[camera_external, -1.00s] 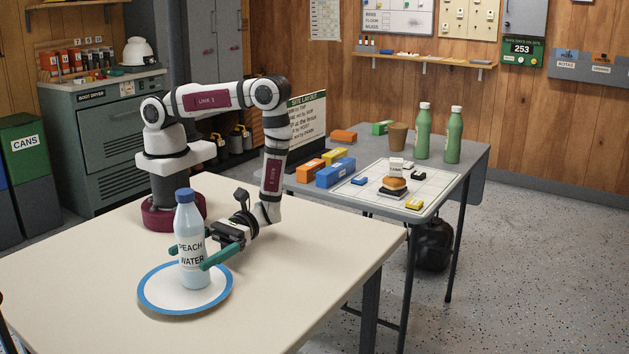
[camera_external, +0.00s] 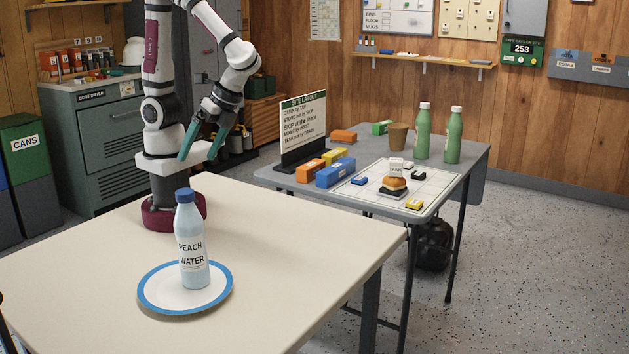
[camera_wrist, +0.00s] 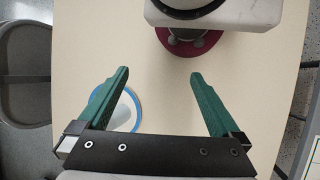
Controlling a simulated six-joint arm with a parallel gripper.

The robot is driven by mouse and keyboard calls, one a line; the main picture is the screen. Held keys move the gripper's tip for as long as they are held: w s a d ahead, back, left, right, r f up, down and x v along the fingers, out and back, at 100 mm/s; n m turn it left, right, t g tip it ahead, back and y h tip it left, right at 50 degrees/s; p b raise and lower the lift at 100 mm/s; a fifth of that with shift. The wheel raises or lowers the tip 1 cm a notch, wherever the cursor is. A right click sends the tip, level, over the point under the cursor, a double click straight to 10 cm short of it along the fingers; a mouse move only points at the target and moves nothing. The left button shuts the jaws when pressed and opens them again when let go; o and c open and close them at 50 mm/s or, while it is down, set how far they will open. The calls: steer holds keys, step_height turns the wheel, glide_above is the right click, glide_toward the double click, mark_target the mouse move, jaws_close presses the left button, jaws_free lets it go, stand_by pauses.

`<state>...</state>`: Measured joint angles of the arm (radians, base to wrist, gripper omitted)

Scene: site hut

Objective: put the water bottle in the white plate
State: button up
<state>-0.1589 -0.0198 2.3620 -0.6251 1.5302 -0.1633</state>
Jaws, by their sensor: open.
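The water bottle (camera_external: 192,245), pale blue with a darker blue cap and "PEACH WATER" lettering, stands upright on the white plate (camera_external: 158,292). The plate has a blue rim and lies on the cream table. My gripper (camera_external: 197,160) is open and empty, raised above the table near my base, well apart from the bottle. In the wrist view the green fingers of my gripper (camera_wrist: 158,75) are spread with nothing between them. Part of the plate (camera_wrist: 124,112) shows beside the left finger there; the bottle is not clearly visible in that view.
The cream table (camera_external: 310,250) is otherwise clear. Behind it, a grey table (camera_external: 470,170) holds a sign (camera_external: 303,130), coloured blocks (camera_external: 336,173), a brown cup (camera_external: 397,138), two green bottles (camera_external: 423,132) and a burger (camera_external: 394,184) on a white gridded sheet.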

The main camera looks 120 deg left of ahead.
steer(key=s+a+r+m+t+y, duration=0.1)
steer(key=a+r+m+t+y, duration=0.1)
steer(key=a+m+t+y, duration=0.2)
steer(key=shift+s+a+r+m+t+y, duration=0.3)
steer(key=shift+s+a+r+m+t, duration=0.1)
steer(key=shift+a+m, duration=0.15)
steer(key=shift+d, duration=0.1)
stand_by(0.5)
